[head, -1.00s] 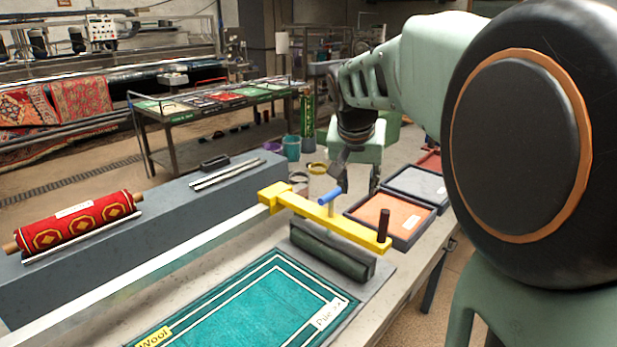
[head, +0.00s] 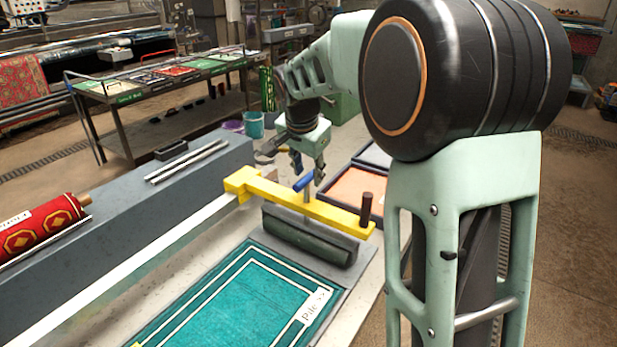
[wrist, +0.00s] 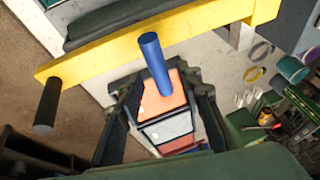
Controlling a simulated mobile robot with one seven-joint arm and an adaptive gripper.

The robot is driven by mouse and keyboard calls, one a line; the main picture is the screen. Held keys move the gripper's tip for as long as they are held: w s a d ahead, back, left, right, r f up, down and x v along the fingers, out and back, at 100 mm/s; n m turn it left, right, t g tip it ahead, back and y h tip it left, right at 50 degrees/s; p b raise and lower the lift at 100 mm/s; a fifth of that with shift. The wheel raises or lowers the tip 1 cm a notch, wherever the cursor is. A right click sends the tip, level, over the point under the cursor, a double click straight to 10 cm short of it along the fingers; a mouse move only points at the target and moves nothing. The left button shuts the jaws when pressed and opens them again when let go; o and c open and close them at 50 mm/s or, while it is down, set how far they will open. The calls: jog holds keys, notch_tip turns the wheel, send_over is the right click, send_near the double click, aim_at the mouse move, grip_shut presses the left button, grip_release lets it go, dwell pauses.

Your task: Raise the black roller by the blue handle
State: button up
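The blue handle (head: 304,182) is a short bar on a thin post, standing on the yellow beam (head: 325,212). The dark roller (head: 308,240) lies beneath the beam at the far end of the teal rug (head: 240,295). My gripper (head: 306,174) is just above and behind the blue handle in the head view, pointing down. In the wrist view my gripper (wrist: 162,82) is open, its fingers apart. The lower end of the blue handle (wrist: 155,60) shows between the fingertips there; I cannot tell whether they touch it. The roller is partly visible at the top (wrist: 115,20).
A dark upright peg (head: 367,206) stands at the beam's right end. Trays, one with orange contents (head: 352,188), lie behind it. A grey ledge (head: 120,215) with a rolled red rug (head: 38,228) and metal rods runs along the left. Cups (head: 254,124) stand behind my gripper.

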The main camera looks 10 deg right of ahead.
aim_at(308, 175)
jog(key=shift+x, duration=1.6)
jog(key=shift+c, duration=0.2)
grip_shut()
